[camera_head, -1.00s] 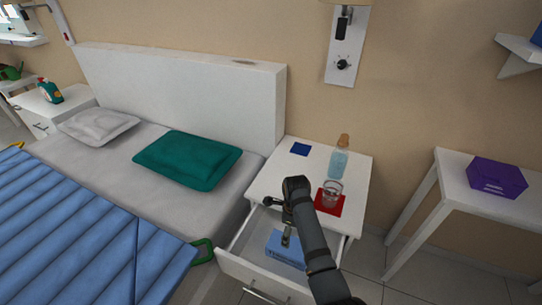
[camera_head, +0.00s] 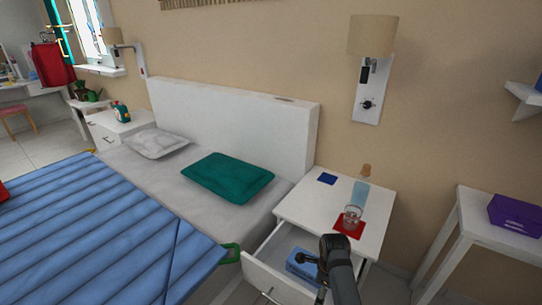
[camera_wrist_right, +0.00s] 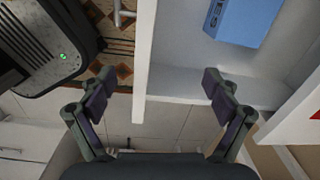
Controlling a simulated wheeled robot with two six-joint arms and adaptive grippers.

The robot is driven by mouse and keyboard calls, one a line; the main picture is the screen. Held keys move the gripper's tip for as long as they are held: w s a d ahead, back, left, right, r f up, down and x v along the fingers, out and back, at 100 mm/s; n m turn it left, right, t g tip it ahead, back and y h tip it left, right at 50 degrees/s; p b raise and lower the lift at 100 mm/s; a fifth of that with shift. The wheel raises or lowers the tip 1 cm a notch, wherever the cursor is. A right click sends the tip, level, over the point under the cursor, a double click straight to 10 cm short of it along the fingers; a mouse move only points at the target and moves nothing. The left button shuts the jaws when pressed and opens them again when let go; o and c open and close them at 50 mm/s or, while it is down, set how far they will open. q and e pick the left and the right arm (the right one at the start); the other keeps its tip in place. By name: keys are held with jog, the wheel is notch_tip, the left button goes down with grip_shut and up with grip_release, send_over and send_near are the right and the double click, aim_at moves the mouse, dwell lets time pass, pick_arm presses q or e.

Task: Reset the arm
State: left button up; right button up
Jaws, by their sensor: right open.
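My right gripper (camera_wrist_right: 160,78) is open and empty in the right wrist view, with one dark fingertip on each side of the frame. The white edge of the open drawer (camera_wrist_right: 143,60) shows between the fingertips; I cannot tell how far below it lies. In the head view my right arm comes in from the bottom, and the gripper (camera_head: 322,287) is partly hidden beside the drawer (camera_head: 258,274). A blue box (camera_head: 300,264) lies in the drawer; it also shows in the wrist view (camera_wrist_right: 243,18). My left gripper is not in view.
The white nightstand (camera_head: 300,207) carries a bottle (camera_head: 360,191), a glass (camera_head: 351,216) on a red mat and a dark blue square (camera_head: 327,179). The bed (camera_head: 110,235) is left of it. A side table (camera_head: 492,230) with a purple box (camera_head: 515,214) stands right.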

jog(key=s+d+n+t, duration=0.1)
jog(key=s+d+n, duration=0.5)
jog(key=s+n, duration=0.4)
jog(key=s+d+r+n+t, duration=0.2)
jog(key=s+r+n, duration=0.55)
jog(key=n, duration=0.65)
notch_tip(320, 180, down, 22)
jog(key=s+d, duration=0.1)
jog(key=d, duration=0.1)
jog(key=s+d+f+g, duration=0.1)
jog(key=s+f, duration=0.6)
jog(key=f, duration=0.2)
jog(key=s+f+g, duration=0.1)
jog(key=s+f, duration=0.7)
jog(key=f, duration=0.2)
pick_arm(q)
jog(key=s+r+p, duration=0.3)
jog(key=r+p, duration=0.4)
jog(key=p, duration=0.1)
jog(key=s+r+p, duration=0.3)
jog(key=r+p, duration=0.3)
jog(key=p, duration=0.3)
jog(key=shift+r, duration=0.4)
pick_arm(e)
jog(key=s+r, duration=0.3)
jog(key=r, duration=0.4)
jog(key=s+r, duration=0.3)
jog(key=r, duration=0.4)
jog(key=shift+d+h, duration=0.25)
jog(key=shift+h, duration=0.05)
